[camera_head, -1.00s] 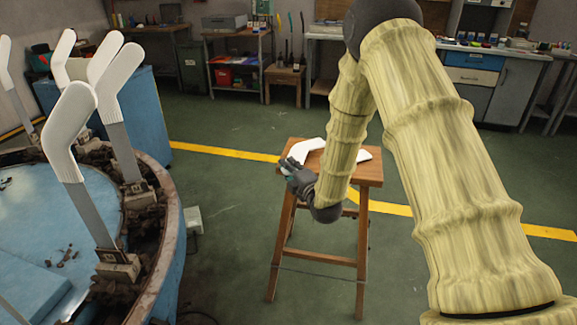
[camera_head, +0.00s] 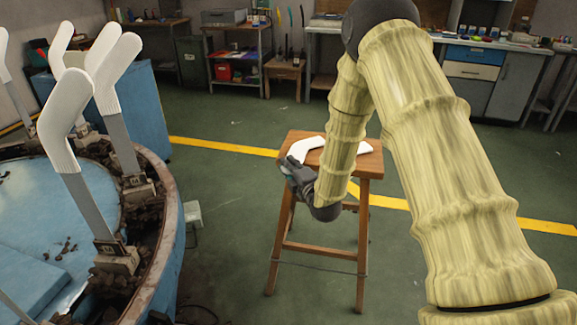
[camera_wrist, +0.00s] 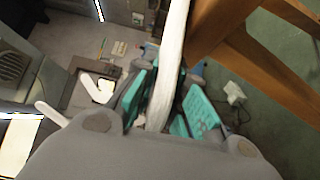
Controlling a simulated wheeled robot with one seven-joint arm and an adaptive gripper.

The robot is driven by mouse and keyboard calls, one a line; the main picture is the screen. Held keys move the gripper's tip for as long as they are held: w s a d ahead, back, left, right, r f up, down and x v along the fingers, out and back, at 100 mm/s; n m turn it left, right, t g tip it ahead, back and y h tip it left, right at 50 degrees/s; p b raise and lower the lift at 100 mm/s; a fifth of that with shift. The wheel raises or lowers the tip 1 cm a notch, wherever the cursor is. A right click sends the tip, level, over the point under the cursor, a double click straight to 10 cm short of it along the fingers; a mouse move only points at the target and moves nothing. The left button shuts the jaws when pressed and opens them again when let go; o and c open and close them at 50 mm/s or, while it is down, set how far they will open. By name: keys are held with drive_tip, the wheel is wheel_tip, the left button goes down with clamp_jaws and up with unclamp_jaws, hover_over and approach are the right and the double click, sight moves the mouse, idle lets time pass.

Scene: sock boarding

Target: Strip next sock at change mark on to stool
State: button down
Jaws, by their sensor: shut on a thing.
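The wooden stool (camera_head: 296,203) stands in mid-floor. My gripper (camera_head: 288,167) is at its left edge, shut on a white sock (camera_head: 308,147) that extends over the stool top. In the wrist view, the held sock (camera_wrist: 170,65) shows edge-on between the teal finger pads of my gripper (camera_wrist: 170,105). Another white sock (camera_head: 365,147) lies on the right of the stool top, partly hidden by my arm. At left, several white socks, the nearest (camera_head: 62,120) among them, stand on grey boards around the blue round machine (camera_head: 165,260). I cannot make out a change mark.
The machine's dirty rim (camera_head: 160,230) is left of the stool, with a gap of green floor between them. A small pale box (camera_head: 193,213) with a cable sits on that floor. Benches and shelves (camera_head: 235,60) line the back wall. A yellow floor line (camera_head: 225,147) passes behind the stool.

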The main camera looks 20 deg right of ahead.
drive_tip(key=c, duration=1.4)
unclamp_jaws()
drive_tip(key=s, duration=0.4)
drive_tip(key=s+d, duration=0.1)
drive_tip(key=s, duration=0.7)
drive_tip(key=shift+d, duration=0.35)
drive_tip(key=shift+f, duration=0.1)
